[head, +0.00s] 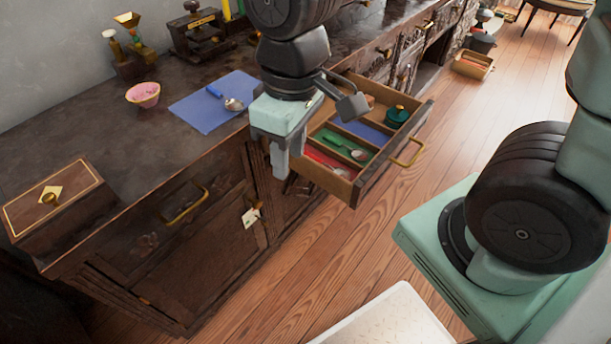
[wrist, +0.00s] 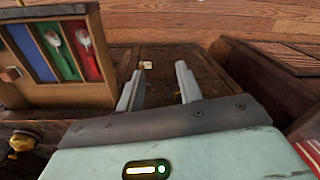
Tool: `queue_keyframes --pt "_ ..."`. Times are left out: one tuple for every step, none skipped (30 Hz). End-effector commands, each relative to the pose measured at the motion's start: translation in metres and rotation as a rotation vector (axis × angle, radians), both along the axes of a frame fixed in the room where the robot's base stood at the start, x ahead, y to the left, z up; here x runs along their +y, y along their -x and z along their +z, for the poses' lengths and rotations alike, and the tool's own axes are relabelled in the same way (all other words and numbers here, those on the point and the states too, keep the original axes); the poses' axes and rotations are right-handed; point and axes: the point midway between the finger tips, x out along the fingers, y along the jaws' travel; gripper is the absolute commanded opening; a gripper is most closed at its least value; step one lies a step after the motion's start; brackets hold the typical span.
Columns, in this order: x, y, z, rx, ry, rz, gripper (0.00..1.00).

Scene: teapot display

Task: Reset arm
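My gripper (head: 281,168) hangs in front of the cabinet, just left of the open drawer (head: 357,190) in the head view. In the wrist view its two fingers are spread apart with nothing between them, so the gripper (wrist: 160,80) is open and empty. The drawer also shows at the left of the wrist view (wrist: 70,95), apart from the fingers. A green-handled spoon (head: 345,146) lies in the drawer's green compartment. Another spoon (wrist: 86,45) lies in the red compartment. My forearm hides part of the drawer's back in the head view.
On the dark counter (head: 110,120) are a blue mat (head: 205,112) with a blue-handled scoop (head: 233,104), a pink bowl (head: 143,94) and a wooden box (head: 52,200). A dark green lidded item (head: 397,114) sits in the drawer. Open wooden floor (head: 340,245) lies in front.

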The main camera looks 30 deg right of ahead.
Motion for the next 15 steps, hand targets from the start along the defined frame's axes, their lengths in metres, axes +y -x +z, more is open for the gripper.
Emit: queue_keyframes --pt "0.010 0.025 0.004 -0.005 0.005 0.035 0.36" --pt "0.013 0.037 0.006 -0.005 0.008 0.045 0.36" --pt "0.016 0.050 0.007 -0.007 0.013 0.057 0.36" --pt "0.017 0.058 0.008 -0.007 0.016 0.065 0.36" --pt "0.018 0.064 0.008 -0.008 0.018 0.069 0.36" --pt "0.019 0.069 0.009 -0.009 0.021 0.075 0.36" --pt "0.019 0.072 0.009 -0.009 0.022 0.077 0.36" --pt "0.019 0.074 0.009 -0.009 0.023 0.077 0.36" --pt "0.019 0.075 0.009 -0.008 0.023 0.076 0.36" --pt "0.019 0.075 0.009 -0.008 0.023 0.076 0.36" --pt "0.019 0.074 0.009 -0.008 0.023 0.075 0.36" --pt "0.019 0.074 0.009 -0.008 0.023 0.075 0.36" --pt "0.019 0.074 0.009 -0.008 0.023 0.075 0.36" --pt "0.019 0.074 0.009 -0.008 0.023 0.075 0.36" --pt "0.019 0.074 0.009 -0.008 0.023 0.075 0.36"
